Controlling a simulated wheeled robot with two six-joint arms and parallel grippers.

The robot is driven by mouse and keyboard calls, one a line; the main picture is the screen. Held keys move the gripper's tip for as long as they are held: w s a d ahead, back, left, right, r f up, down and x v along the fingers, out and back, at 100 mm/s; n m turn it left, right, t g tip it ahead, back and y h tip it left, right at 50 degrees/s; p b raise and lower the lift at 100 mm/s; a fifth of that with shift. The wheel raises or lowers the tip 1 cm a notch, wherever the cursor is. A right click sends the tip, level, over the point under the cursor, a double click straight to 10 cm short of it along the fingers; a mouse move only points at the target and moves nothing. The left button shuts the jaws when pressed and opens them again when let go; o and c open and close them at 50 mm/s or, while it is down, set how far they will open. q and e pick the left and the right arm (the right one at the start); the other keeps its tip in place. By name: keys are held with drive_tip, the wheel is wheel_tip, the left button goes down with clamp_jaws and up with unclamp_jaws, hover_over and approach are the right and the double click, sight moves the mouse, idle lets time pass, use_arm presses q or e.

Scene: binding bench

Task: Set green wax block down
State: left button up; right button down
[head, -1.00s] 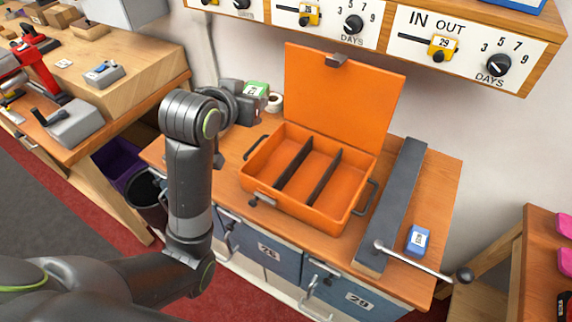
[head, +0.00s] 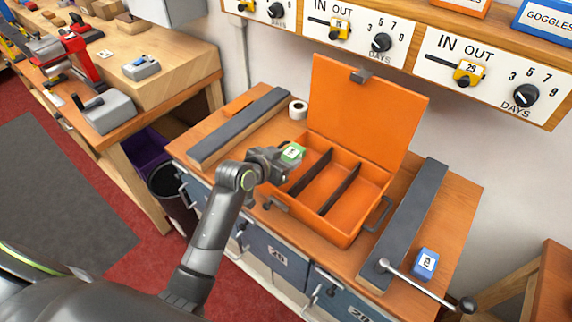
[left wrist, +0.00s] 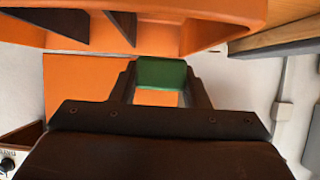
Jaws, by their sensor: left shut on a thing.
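The green wax block (head: 293,152) has a white label on top and is held at the tips of my left gripper (head: 285,157). It appears over the left compartment of the open orange case (head: 340,232); its height above the floor I cannot tell. In the left wrist view the green block (left wrist: 161,72) sits between both fingers, with orange case wall (left wrist: 215,25) and dark dividers at the top. The case has two dark dividers (head: 341,188) making three compartments; the middle and right ones look empty. The left one is partly hidden by my gripper. My right gripper is not in view.
The case's raised lid (head: 366,110) stands behind it. A dark bar (head: 238,128) lies on the bench left, another (head: 408,222) right. A white roll (head: 298,109) stands behind the case. A blue block (head: 425,262) and a metal lever (head: 425,285) are at right.

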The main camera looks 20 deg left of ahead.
use_arm(q)
wheel_tip(320, 180, down, 3)
drive_tip(key=shift+r, duration=0.15)
drive_tip(key=shift+f, duration=0.55)
drive_tip(key=o, duration=1)
drive_tip(key=shift+r, duration=0.55)
drive_tip(key=b+v, duration=0.1)
drive_tip(key=v, duration=1.1)
drive_tip(key=shift+s, duration=0.1)
drive_tip(key=shift+f, duration=0.1)
